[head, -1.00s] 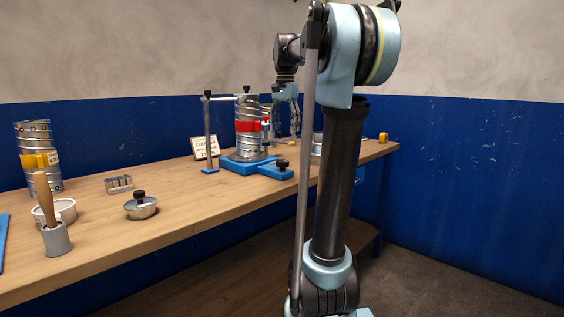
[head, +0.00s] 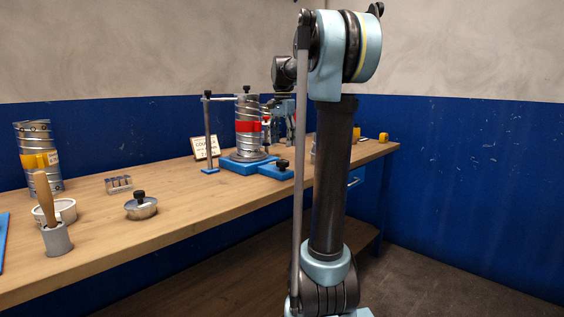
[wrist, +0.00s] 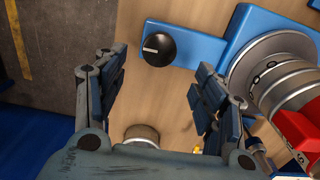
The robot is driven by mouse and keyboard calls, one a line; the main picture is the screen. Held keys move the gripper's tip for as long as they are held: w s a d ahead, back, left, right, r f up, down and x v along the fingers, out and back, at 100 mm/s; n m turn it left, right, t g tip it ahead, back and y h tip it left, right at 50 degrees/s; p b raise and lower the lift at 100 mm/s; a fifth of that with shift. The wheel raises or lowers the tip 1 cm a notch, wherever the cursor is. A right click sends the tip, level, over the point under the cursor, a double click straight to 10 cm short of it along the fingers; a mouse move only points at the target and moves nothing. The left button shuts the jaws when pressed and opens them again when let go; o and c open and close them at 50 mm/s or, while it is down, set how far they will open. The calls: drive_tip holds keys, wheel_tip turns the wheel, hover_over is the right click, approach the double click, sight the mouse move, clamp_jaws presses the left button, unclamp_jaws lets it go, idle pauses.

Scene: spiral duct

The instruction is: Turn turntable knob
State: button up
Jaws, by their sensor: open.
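The turntable knob (wrist: 159,49) is round and black with a pale pointer line. It sits on an arm of the blue turntable base (wrist: 200,50) and also shows in the head view (head: 283,164). A ribbed metal spiral duct (head: 247,113) with a red band stands upright on the turntable, at the right in the wrist view (wrist: 268,55). My gripper (wrist: 148,70) is open and empty. Its fingers are spread to either side, with the knob ahead between and beyond the tips, apart from them. In the head view my gripper is partly hidden behind the duct and arm.
A stand with a grey post (head: 210,135) rises left of the duct. A small sign (head: 205,147) stands behind it. A lidded metal pot (head: 140,207), white bowl (head: 66,210) and another duct (head: 38,145) are on the left.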

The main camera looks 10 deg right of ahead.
sight(283, 161)
wheel_tip(283, 161, down, 8)
drive_tip(key=shift+f, duration=0.1)
idle(0.4)
drive_tip(key=c, duration=1.1)
